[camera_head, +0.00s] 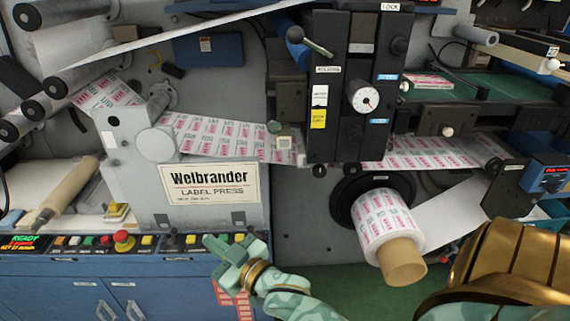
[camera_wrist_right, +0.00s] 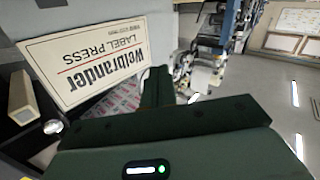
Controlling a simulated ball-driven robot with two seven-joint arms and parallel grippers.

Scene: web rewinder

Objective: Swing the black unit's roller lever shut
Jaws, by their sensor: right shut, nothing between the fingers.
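The black unit (camera_head: 355,85) stands upright at the top centre of the head view, with a white round dial on its front. A lever with a grey rod-like handle (camera_head: 318,48) sticks out at its upper left, beside a blue cylindrical part (camera_head: 297,45). I take this to be the roller lever; its exact angle is hard to tell. My right gripper (camera_head: 220,252) is shut and empty, low in front of the console, well below and left of the lever. Its closed fingers also show in the right wrist view (camera_wrist_right: 157,88). My left gripper is not in view.
A Welbrander sign panel (camera_head: 210,187) stands behind my right gripper. A button console (camera_head: 160,243) runs below it, with a red mushroom button. A label roll (camera_head: 385,220) on a cardboard core juts out below the black unit. The printed web (camera_head: 220,135) passes behind the unit.

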